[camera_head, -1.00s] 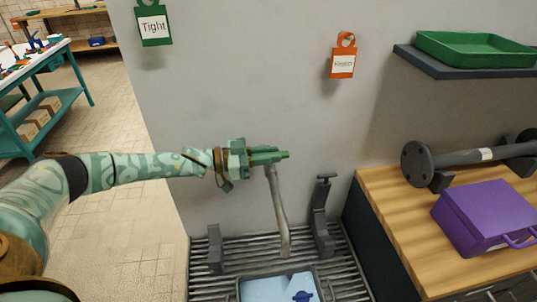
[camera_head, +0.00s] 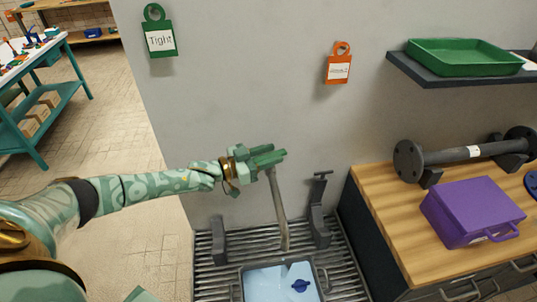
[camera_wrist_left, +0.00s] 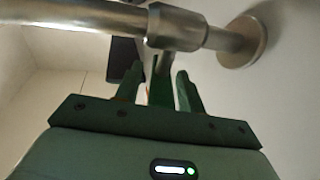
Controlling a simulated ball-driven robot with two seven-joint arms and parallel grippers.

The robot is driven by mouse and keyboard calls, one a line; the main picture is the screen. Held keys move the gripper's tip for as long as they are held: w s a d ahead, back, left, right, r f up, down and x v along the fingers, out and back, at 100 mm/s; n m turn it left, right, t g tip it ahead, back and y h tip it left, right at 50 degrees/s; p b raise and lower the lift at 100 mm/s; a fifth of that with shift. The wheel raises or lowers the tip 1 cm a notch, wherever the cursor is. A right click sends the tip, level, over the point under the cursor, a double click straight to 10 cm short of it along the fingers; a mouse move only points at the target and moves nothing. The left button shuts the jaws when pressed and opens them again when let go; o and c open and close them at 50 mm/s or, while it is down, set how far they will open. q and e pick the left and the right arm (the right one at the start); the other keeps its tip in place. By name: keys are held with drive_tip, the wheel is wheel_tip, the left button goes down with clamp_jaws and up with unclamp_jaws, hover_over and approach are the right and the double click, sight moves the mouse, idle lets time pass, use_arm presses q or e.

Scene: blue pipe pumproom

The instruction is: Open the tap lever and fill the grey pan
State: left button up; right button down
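My left gripper (camera_head: 268,156) is at the wall, at the top end of the metal tap spout (camera_head: 278,208). In the left wrist view the gripper's two green fingers (camera_wrist_left: 160,85) stand apart, with a dark upright part between them; I cannot tell if they touch it. The metal tap pipe (camera_wrist_left: 175,26) crosses just beyond them. I cannot make out the tap lever clearly. The grey pan (camera_head: 241,288) stands on the slatted drain below the spout. Its inside is light blue, with a dark blue knob-like thing (camera_head: 300,286) in it. My right gripper is not in view.
Two dark upright brackets (camera_head: 319,215) flank the spout. At right, a wooden bench (camera_head: 400,225) carries a purple case (camera_head: 470,212) and a flanged pipe (camera_head: 455,156). A green tray (camera_head: 463,57) is on the shelf above. A green "Tight" tag (camera_head: 160,40) hangs on the wall.

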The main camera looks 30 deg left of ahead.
use_arm(q)
drive_tip(key=v, duration=1.6)
drive_tip(key=shift+s+p, duration=0.2)
drive_tip(key=shift+p, duration=0.25)
drive_tip(key=shift+a+f, duration=0.1)
